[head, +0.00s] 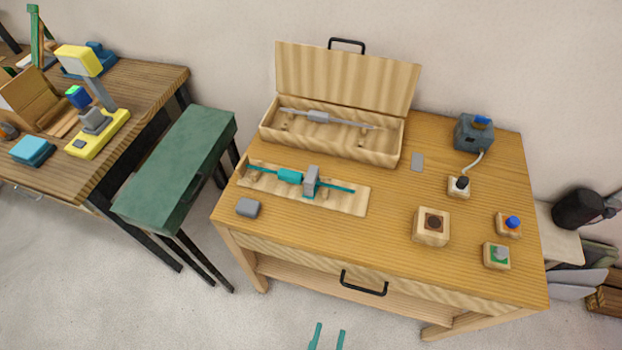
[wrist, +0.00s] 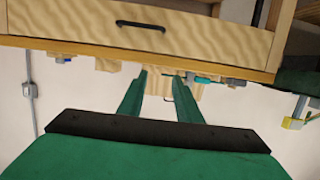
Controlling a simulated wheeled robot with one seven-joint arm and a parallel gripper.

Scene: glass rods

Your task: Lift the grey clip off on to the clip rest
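The grey clip (head: 311,180) stands upright across a teal rod (head: 340,189) in the head view. A teal block (head: 290,176) sits on the same rod, left of the clip. The rod lies over a shallow wooden tray (head: 352,203) at the table's front left. I cannot tell which thing is the clip rest: a grey block (head: 247,207) lies at the left front, and a flat grey pad (head: 417,161) lies right of the wooden case. My gripper (head: 329,337) is open and empty in front of the table, away from the clip. Its green fingers show apart in the wrist view (wrist: 160,77).
An open wooden case (head: 392,151) holding a grey rod stands behind the tray. A green bench (head: 180,165) stands left. The table's middle is clear.

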